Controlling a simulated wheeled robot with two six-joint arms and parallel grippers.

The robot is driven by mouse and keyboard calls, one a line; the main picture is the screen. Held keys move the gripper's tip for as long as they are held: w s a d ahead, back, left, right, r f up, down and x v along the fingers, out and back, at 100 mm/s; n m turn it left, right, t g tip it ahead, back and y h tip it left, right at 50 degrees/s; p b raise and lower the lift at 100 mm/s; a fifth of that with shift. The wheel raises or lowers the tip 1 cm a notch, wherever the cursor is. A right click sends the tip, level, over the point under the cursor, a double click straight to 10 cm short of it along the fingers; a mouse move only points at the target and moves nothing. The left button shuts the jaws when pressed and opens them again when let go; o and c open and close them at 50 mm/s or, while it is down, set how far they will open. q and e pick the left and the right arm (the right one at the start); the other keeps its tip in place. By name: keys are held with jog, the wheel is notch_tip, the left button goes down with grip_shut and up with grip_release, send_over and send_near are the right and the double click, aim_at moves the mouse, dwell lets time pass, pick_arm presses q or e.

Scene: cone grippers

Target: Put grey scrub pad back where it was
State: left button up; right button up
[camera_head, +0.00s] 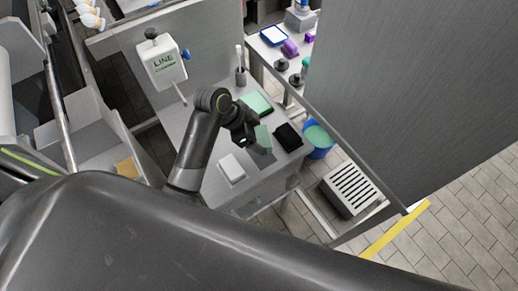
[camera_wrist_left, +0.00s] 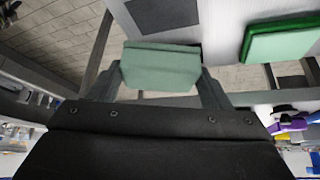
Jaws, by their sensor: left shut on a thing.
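My left gripper (camera_head: 252,139) is shut on a grey-green scrub pad (camera_head: 264,141), over the pale counter (camera_head: 205,152). In the left wrist view the pad (camera_wrist_left: 160,66) sits between the two fingers of the gripper (camera_wrist_left: 160,84), one at each side. My right gripper is not in view.
The green pad (camera_head: 257,103) lies behind the held pad, the black pad (camera_head: 288,137) to its right, and a white pad (camera_head: 231,168) in front. A brush holder (camera_head: 240,76) stands at the back. A blue bucket (camera_head: 319,151) is beyond the right edge.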

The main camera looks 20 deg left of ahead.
pick_arm(q)
notch_tip(320, 180, down, 7)
jog(key=shift+f, duration=0.2)
jog(key=shift+f, duration=0.1)
jog(key=o, duration=0.9)
jog(key=shift+s+a+r+p, duration=0.1)
jog(key=shift+a+r+p, duration=0.1)
jog(key=shift+r+p, duration=0.4)
jog(key=shift+p+v, duration=5.5)
jog(key=shift+p, duration=0.1)
jog(key=shift+s+f, duration=0.1)
